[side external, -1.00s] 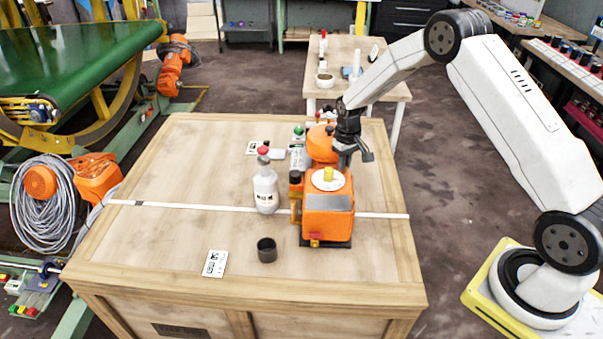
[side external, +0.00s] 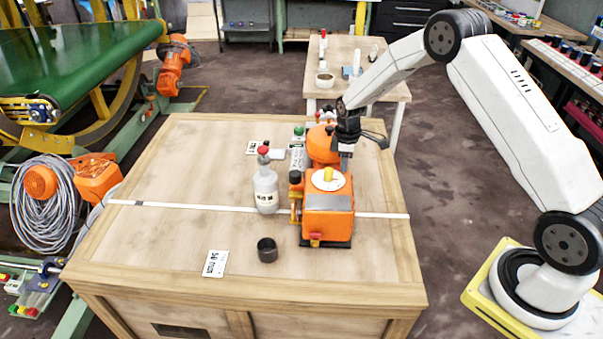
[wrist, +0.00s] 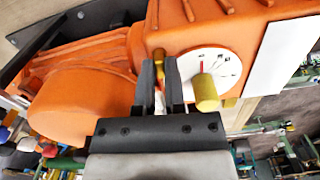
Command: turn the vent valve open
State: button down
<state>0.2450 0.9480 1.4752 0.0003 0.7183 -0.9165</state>
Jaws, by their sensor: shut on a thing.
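An orange machine (side external: 328,218) stands on the workbench, with a white dial (side external: 338,184) and yellow knob (side external: 328,174) on top. My gripper (side external: 345,165) is at the machine's rear side, pointing down. In the wrist view, my gripper (wrist: 160,68) is shut on a small brass part (wrist: 159,55) beside the white dial (wrist: 216,65); it looks like the vent valve. The fingers hide most of that part, so how far it is turned cannot be told. The yellow knob (wrist: 206,92) is just right of the fingers, apart from them.
A white bottle with a red cap (side external: 265,188) stands left of the machine. A dark cup (side external: 267,250) and a white card (side external: 215,263) are in front. A white strip (side external: 170,205) crosses the bench. The bench's left part is clear.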

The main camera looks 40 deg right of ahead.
jog(key=shift+n, duration=0.7)
jog(key=c, duration=0.7)
grip_release()
jog(key=shift+r, duration=0.1)
jog(key=shift+r, duration=3.8)
